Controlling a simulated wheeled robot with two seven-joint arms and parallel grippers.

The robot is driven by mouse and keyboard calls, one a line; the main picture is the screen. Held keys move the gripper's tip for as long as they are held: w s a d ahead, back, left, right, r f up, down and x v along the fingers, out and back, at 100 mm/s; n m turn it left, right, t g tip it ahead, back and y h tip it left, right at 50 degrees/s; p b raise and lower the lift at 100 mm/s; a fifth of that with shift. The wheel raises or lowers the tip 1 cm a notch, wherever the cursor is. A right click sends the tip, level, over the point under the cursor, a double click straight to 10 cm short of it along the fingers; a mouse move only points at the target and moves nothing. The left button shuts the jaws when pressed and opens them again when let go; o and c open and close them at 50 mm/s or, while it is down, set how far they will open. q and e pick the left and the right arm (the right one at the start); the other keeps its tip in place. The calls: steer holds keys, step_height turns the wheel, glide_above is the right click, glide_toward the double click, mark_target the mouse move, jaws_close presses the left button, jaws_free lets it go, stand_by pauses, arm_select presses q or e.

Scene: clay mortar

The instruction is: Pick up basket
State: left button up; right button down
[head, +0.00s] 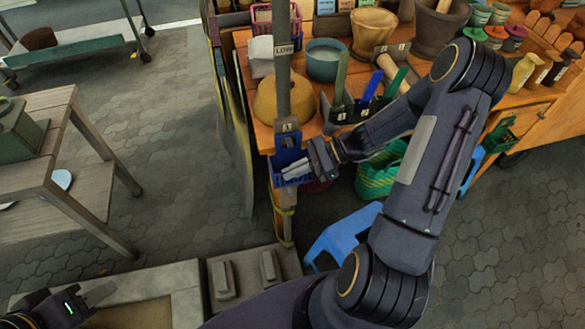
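A small blue-purple basket (290,180) is at the front left corner of the wooden stall, by the grey pole. My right gripper (296,168) reaches it from the right, its pale fingers over the basket's upper part. Whether they grip it or only overlap it in view, I cannot tell. The gripper hides part of the basket. My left gripper (98,297) is low at the bottom left, partly cut off by the frame edge, away from the basket. I cannot make out its finger gap.
The stall table (262,137) holds mortars, a teal pot (325,60) and a yellow-brown rounded object (283,100). A green striped bag (376,181) and blue stool (340,236) are below. A wooden table (80,190) stands left. Paved floor (180,120) between is clear.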

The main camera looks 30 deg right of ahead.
steer(key=s+a+r+p, duration=0.1)
steer(key=s+a+r, duration=0.2)
steer(key=s+r, duration=0.6)
steer(key=shift+s, duration=2.1)
steer(key=shift+a, duration=0.1)
